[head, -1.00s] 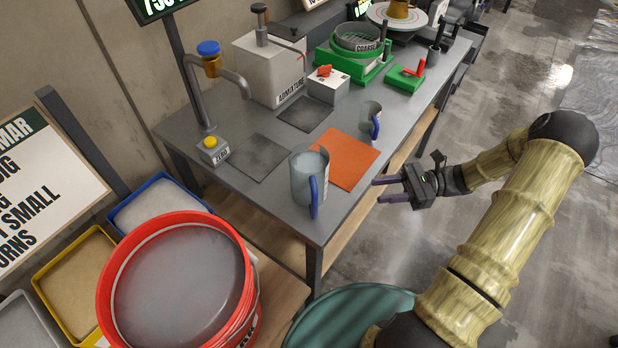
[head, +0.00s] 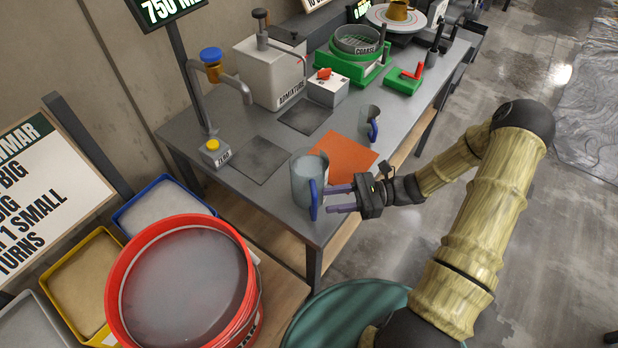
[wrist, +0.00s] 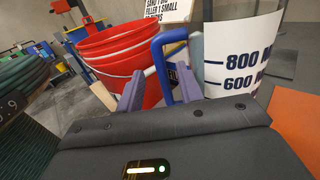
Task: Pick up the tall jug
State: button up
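The tall jug (head: 304,178) is grey and see-through with a blue handle (head: 313,199). It stands upright near the front edge of the grey bench, by the orange mat. My gripper (head: 328,200) is open, with its purple fingertips right at the handle. In the wrist view the jug (wrist: 240,55) shows a white scale reading 800 and 600, and its blue handle (wrist: 160,65) is at the fingers (wrist: 160,88), which stand apart. I cannot tell whether they touch the handle. A smaller jug (head: 369,122) with a blue handle stands farther back.
An orange mat (head: 345,158) lies beside the tall jug. A tap (head: 212,85) and a yellow-buttoned zero box (head: 213,152) stand behind it. A large red bucket (head: 250,310) is at the front left, with a green tub (head: 350,312) below the bench.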

aim_at(314, 203)
jog(key=shift+a, duration=0.1)
jog(key=a, duration=0.1)
jog(key=a+p, duration=0.1)
jog(key=a, duration=0.3)
jog(key=shift+s+f+p, duration=0.35)
jog(key=shift+f+p, duration=0.05)
jog(key=shift+c, duration=0.4)
grip_shut()
dwell(0.8)
dwell(0.4)
